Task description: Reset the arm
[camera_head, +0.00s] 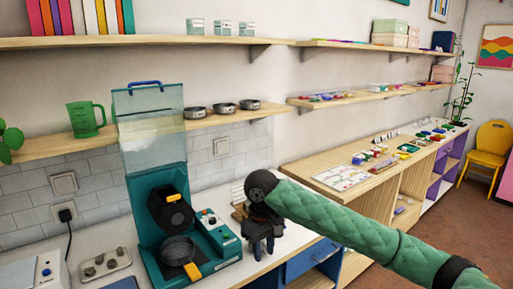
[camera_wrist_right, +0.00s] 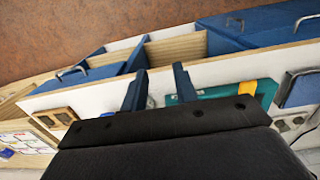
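My right arm (camera_head: 350,228), in a green quilted sleeve, reaches in from the lower right of the head view. Its dark gripper (camera_head: 261,248) points down over the white counter, just right of the teal bead machine (camera_head: 215,240). In the right wrist view the two fingers of the gripper (camera_wrist_right: 158,82) stand apart with nothing held between them. The counter's edge shows beyond them. I cannot tell its exact height above the counter. My left gripper is in neither view.
The machine has a clear raised lid (camera_head: 152,125), a black pan (camera_head: 178,250) and a yellow handle. A small wooden item (camera_head: 239,209) stands behind my gripper. Shelves (camera_head: 140,41) run above. Blue drawers (camera_head: 310,258) lie below the counter. A long display unit (camera_head: 385,175) extends right.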

